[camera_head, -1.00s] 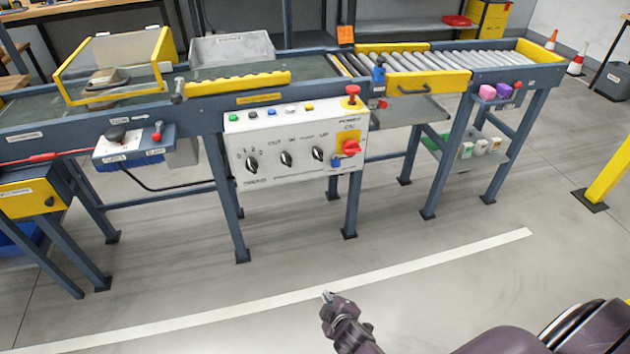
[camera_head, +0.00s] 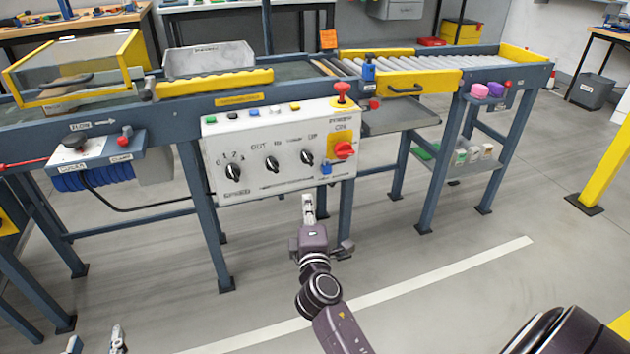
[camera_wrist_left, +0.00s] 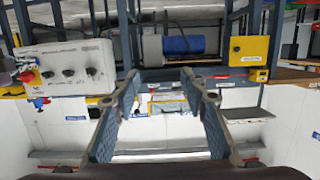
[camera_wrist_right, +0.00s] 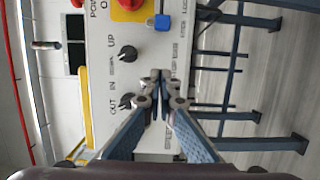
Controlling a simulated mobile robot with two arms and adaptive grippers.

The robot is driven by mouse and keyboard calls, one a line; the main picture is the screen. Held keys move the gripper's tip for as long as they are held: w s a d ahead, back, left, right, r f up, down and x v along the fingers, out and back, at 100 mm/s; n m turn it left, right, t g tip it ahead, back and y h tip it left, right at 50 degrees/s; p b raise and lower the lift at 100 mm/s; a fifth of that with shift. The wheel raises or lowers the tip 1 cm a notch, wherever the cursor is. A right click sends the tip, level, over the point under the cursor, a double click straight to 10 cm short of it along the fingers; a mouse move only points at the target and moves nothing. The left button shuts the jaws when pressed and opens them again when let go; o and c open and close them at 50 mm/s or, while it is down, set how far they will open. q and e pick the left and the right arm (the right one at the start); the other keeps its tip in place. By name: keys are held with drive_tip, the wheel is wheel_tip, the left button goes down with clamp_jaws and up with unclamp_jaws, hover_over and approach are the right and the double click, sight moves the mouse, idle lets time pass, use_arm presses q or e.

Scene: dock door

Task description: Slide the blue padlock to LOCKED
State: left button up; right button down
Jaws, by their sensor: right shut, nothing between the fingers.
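The small blue padlock (camera_head: 325,168) is on the white control box (camera_head: 225,160), at its lower right below the red rotary switch (camera_head: 343,150). The padlock also shows near the top of the right wrist view (camera_wrist_right: 162,21). Lettering beside it is too small to read. My right gripper (camera_head: 308,202) is shut and empty, just below the box's lower edge and left of the padlock, apart from it. It also shows in the right wrist view (camera_wrist_right: 156,78). My left gripper (camera_head: 97,342) is low at the left of the head view. Its fingers are spread in the left wrist view (camera_wrist_left: 160,78).
Black knobs (camera_head: 270,164) and a red mushroom button (camera_head: 342,88) sit on the box. A conveyor frame (camera_head: 235,98) runs behind it, with legs on both sides. A yellow post (camera_head: 607,165) stands at the right. The floor in front is clear.

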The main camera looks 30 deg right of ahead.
sight(327, 169)
drive_tip(key=shift+w, duration=0.1)
drive_tip(key=b+x, duration=0.1)
drive_tip(key=x, duration=0.9)
drive_tip(key=shift+b, duration=0.3)
drive_tip(key=d, duration=0.2)
drive_tip(key=shift+s+d, duration=0.3)
drive_tip(key=shift+s, duration=0.05)
use_arm(q)
wheel_tip(327, 169, up, 6)
drive_tip(key=d+t+h, duration=0.1)
drive_tip(key=t, duration=0.2)
drive_tip(key=shift+w, duration=0.35)
use_arm(e)
drive_tip(key=shift+s+d, duration=0.15)
drive_tip(key=shift+d, duration=0.45)
use_arm(q)
drive_tip(key=shift+r, duration=0.1)
